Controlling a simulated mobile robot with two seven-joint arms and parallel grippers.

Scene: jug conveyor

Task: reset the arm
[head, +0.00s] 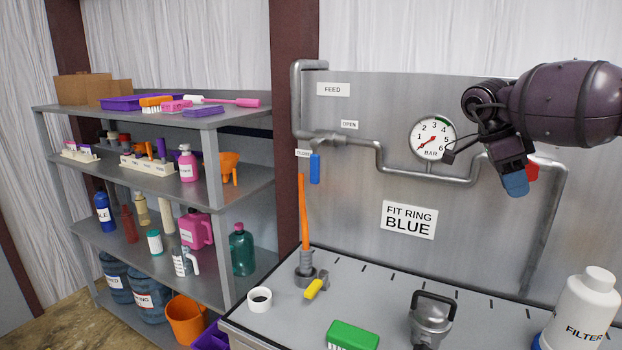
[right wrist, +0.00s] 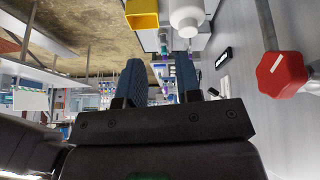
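My right arm (head: 570,103) comes in from the right in the head view, raised in front of the grey panel. Its gripper (head: 516,183) hangs above the bench with blue fingertips, close to a red valve handle (head: 532,172) in the picture. In the right wrist view the two dark blue fingers (right wrist: 160,78) stand apart with nothing held between them. The red valve handle (right wrist: 283,72) shows there to the right, clear of the fingers. My left gripper is in neither view.
The panel (head: 330,215) carries pipes, a pressure gauge (head: 432,138) and a blue valve handle (head: 315,168). On the bench are a white filter bottle (head: 583,310), a metal jug (head: 432,318), a green brush (head: 352,336) and a white ring (head: 259,300). Loaded shelves (head: 215,165) stand left.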

